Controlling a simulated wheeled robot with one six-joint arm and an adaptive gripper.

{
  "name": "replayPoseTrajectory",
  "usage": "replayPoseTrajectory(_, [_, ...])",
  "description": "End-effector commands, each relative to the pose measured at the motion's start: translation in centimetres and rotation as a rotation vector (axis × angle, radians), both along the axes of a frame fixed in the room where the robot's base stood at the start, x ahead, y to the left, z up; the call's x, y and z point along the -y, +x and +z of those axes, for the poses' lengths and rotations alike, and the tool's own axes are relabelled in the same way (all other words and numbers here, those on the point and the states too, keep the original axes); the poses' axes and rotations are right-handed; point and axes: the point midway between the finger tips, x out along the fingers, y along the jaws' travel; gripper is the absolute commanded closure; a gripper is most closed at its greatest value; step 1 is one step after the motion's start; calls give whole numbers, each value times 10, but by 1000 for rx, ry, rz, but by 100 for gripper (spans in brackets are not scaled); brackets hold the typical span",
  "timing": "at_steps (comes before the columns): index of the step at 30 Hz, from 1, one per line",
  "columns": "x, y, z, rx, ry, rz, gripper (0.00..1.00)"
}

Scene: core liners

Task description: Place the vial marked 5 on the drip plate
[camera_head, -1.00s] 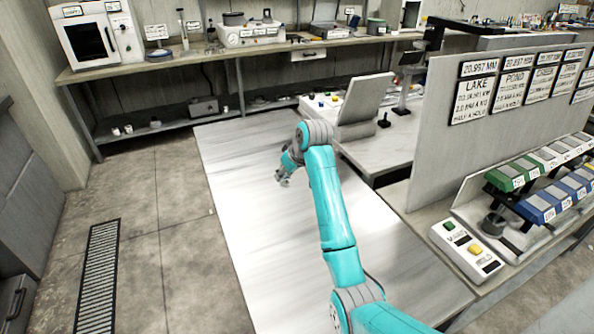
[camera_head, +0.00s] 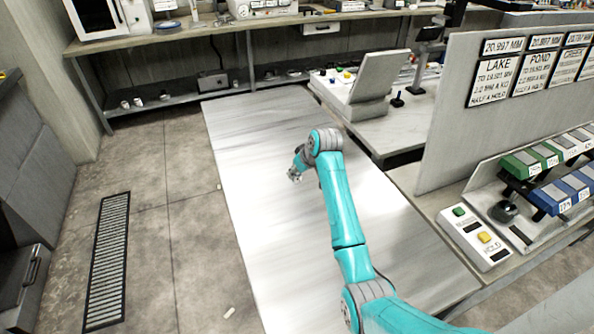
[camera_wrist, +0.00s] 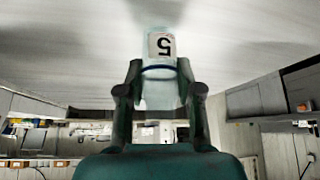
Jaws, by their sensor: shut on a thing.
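The vial marked 5 (camera_wrist: 160,75) shows in the wrist view as a clear vial with a white label, the 5 upside down in the picture, and a dark blue ring below the label. My gripper (camera_wrist: 160,88) is shut on it, one finger on each side. In the head view my gripper (camera_head: 295,174) is small at the end of the teal arm, over the pale streaked surface; the vial cannot be made out there. I cannot identify a drip plate in these frames.
A console with a tilted grey panel (camera_head: 378,77) stands on a bench right of my gripper. A control box with green and yellow buttons (camera_head: 475,236) and green and blue blocks are at the right. A long bench (camera_head: 240,28) runs along the back. A floor grate (camera_head: 107,260) lies left.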

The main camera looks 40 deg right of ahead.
Motion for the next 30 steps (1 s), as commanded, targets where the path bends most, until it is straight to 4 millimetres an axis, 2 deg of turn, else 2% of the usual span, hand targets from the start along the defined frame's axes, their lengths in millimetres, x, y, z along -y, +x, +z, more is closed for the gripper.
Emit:
replayPoseTrajectory(10, [0,0,-2,1,0,0,96])
replayPoseTrajectory(11, [0,0,-2,1,0,0,62])
replayPoseTrajectory(12, [0,0,-2,1,0,0,52])
replayPoseTrajectory(14, [0,0,-2,1,0,0,40])
replayPoseTrajectory(24, [0,0,0,1,0,0,40])
replayPoseTrajectory(30, [0,-11,19,3,-1,-1,40])
